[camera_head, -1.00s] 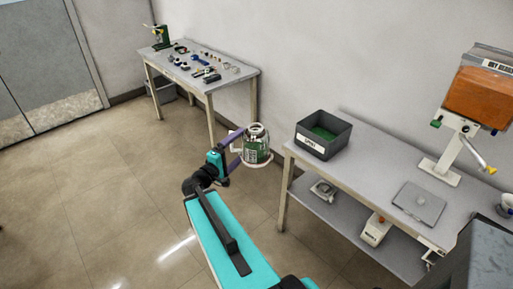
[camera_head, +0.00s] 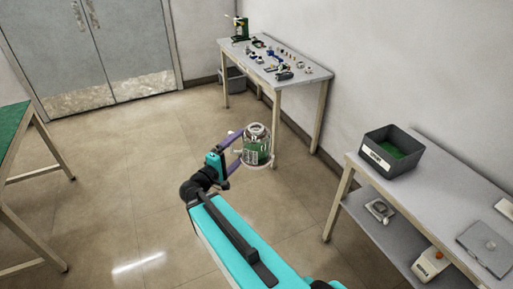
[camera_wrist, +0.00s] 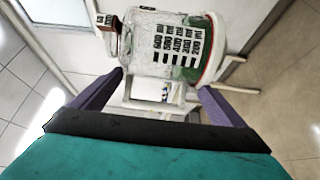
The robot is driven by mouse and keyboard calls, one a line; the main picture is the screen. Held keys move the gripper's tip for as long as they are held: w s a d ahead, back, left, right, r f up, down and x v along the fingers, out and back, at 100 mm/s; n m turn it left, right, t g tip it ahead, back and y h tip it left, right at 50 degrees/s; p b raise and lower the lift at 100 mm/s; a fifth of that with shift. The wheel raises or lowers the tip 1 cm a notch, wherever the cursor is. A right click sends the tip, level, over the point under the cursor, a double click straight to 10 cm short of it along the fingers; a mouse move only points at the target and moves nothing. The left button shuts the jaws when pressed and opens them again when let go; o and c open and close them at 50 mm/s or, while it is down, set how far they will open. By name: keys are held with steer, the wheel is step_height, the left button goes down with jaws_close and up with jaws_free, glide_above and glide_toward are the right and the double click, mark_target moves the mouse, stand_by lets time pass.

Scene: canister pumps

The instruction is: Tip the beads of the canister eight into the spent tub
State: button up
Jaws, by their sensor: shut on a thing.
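My gripper (camera_head: 243,148) is shut on a canister (camera_head: 257,140), held upright in the air over the floor. The canister is clear with a green part and a pale metal lid. In the wrist view the canister (camera_wrist: 175,45) sits between the two purple fingers and shows a printed scale and a green band; its number cannot be read. The spent tub (camera_head: 395,142), a dark grey open box with a white label and green inside, stands on the grey bench to the right, well apart from my gripper.
The grey bench (camera_head: 432,185) has a lower shelf holding a small device (camera_head: 380,208) and a white-and-orange device (camera_head: 430,262). A grey plate (camera_head: 485,247) lies on top. A far table (camera_head: 265,75) carries small parts. A green-topped table (camera_head: 12,132) stands left. Floor between is open.

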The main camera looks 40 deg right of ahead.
steer(key=w+a+n+t+y, duration=0.1)
steer(key=w+a+n+t, duration=0.1)
steer(key=a, duration=1.1)
steer(key=w+a+r+n+t+y, duration=0.1)
steer(key=w+a+n+t+y, duration=0.1)
steer(key=a, duration=1.1)
steer(key=shift+t+b, duration=0.45)
steer(key=shift+t, duration=0.05)
steer(key=shift+r, duration=0.1)
